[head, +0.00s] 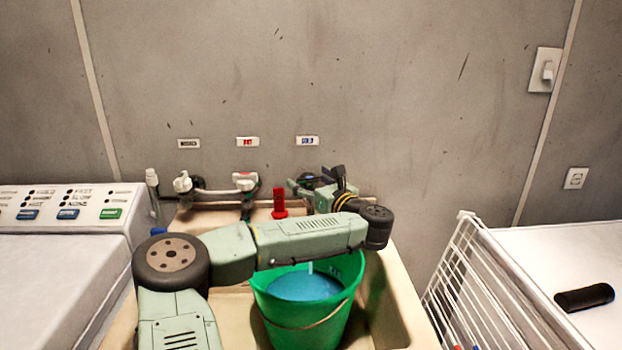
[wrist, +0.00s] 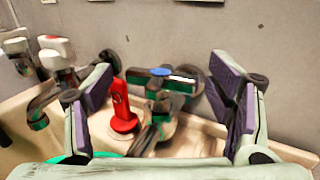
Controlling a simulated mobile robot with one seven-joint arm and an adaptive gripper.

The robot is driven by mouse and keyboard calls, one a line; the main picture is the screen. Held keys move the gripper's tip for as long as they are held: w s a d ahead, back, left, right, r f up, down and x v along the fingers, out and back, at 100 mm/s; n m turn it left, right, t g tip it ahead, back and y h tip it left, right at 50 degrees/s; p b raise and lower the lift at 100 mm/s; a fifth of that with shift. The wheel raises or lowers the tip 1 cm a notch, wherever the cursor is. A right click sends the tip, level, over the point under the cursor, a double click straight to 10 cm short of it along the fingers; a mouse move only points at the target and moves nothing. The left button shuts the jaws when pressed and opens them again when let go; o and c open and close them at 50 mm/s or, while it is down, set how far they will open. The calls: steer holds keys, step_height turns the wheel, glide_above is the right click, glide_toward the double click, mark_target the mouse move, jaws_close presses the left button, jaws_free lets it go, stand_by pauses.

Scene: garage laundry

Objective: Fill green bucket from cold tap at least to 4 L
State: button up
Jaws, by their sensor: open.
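The green bucket (head: 282,332) stands upright in the sink, with its wire handle hanging down the front. Blue-looking water (head: 305,287) lies inside, and a thin pale stream falls into it from behind my arm. I cannot read the volume.
A red upright piece (wrist: 122,108) stands just left of the cold tap. The other taps (head: 245,182) are further left. The sink (head: 405,305) has a white wire rack (head: 470,285) on its right and a washing machine (head: 70,262) on its left.

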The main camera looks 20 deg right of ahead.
steer(key=shift+c, duration=0.4)
steer(key=c, duration=1)
steer(key=shift+a+f+m+h+b, duration=0.15)
steer(key=shift+m+h+b, duration=0.1)
steer(key=shift+m+h, duration=0.45)
steer(key=shift+a+f+m+h+b, duration=0.15)
steer(key=shift+m+h, duration=0.25)
steer(key=shift+h, duration=0.6)
steer(key=shift+c, duration=0.4)
steer(key=m+h, duration=0.1)
steer(key=h, duration=0.2)
steer(key=shift+r+m, duration=0.15)
steer(key=shift+m, duration=0.25)
steer(key=shift+d+r+m+h+b, duration=0.15)
steer(key=shift+m+h+b, duration=0.15)
steer(key=shift+m+h, duration=0.8)
